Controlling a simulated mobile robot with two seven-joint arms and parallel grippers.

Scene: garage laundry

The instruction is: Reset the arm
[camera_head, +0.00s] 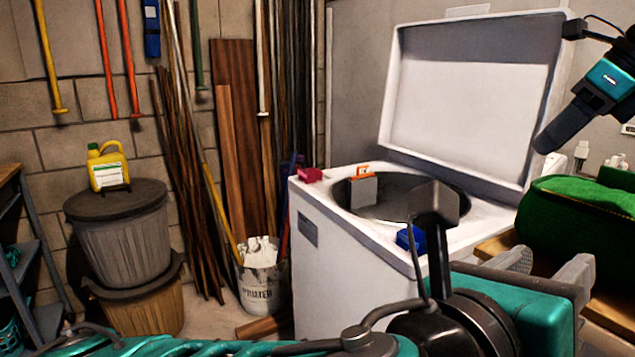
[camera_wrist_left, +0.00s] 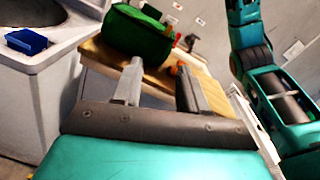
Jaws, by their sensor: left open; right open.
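My left gripper (camera_head: 543,268) is low in the head view, right of the washer's front. Its two grey fingers are spread apart with nothing between them. In the left wrist view the fingers (camera_wrist_left: 160,88) are also apart and empty, with a wooden surface behind them. My right gripper (camera_head: 552,132) is at the upper right of the head view, in front of the raised lid's right side. It is open, and I see nothing held in it. My right arm (camera_wrist_left: 262,75) shows at the right of the left wrist view.
A white washer (camera_head: 340,265) stands with its lid (camera_head: 470,105) raised. A blue item (camera_head: 410,238) and a red item (camera_head: 309,175) sit on its rim. A green bag (camera_head: 575,215) lies on a wooden bench at right. Bins (camera_head: 120,245) stand at left.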

